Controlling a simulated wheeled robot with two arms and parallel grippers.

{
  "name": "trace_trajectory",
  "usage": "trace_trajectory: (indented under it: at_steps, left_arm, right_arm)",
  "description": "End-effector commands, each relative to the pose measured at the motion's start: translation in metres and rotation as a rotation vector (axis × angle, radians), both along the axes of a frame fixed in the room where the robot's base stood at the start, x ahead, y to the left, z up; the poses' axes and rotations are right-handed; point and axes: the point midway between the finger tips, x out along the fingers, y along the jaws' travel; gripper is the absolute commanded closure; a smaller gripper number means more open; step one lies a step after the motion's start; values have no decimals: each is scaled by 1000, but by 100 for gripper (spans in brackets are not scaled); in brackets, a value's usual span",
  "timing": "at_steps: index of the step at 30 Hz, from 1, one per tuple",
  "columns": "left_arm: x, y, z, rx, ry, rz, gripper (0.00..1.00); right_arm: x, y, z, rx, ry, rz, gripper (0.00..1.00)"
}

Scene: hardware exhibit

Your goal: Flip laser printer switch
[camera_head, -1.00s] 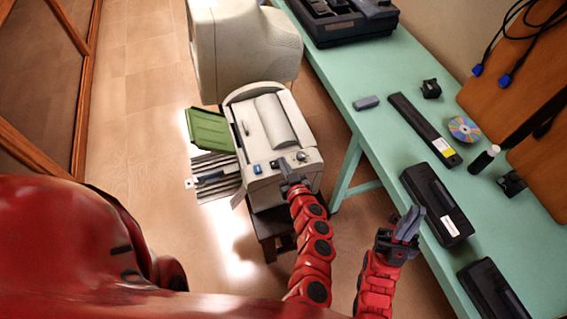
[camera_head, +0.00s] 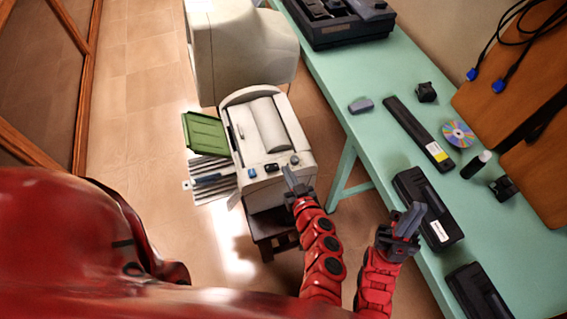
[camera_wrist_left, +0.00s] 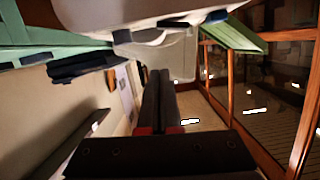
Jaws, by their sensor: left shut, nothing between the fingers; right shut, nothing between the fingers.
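The white laser printer (camera_head: 239,152) stands on a small dark stand in the head view. Its front top edge carries a blue control (camera_head: 251,173), a dark control (camera_head: 271,168) and a round grey knob (camera_head: 294,160); I cannot tell a switch's position. The printer also fills the top of the left wrist view (camera_wrist_left: 150,12). My left gripper (camera_head: 289,175) is shut and empty, its tips close to the printer's front right; contact is unclear. Its closed fingers show in the left wrist view (camera_wrist_left: 160,85). My right gripper (camera_head: 412,215) is shut and empty near the green table.
The green table (camera_head: 365,130) runs along the right, holding black cartridges (camera_head: 428,205), a disc (camera_head: 458,134) and small parts. A large beige machine (camera_head: 245,50) stands behind the printer. A green tray (camera_head: 204,132) sticks out at the printer's left. Floor at left is clear.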

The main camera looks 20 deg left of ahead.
Motion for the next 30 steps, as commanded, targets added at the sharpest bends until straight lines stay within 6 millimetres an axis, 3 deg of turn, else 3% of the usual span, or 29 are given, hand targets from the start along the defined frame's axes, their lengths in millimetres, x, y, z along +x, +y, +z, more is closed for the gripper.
trace_trajectory:
  at_steps: [3,10,30]
  left_arm:
    - [-18,-15,4,-2,-1,-3,100]
    - [-35,-28,13,0,-2,-2,100]
    - [-37,-27,12,4,-8,4,100]
  right_arm:
    - [0,0,-4,0,-1,0,100]
    - [0,0,7,0,0,0,100]
    - [0,0,5,0,0,0,100]
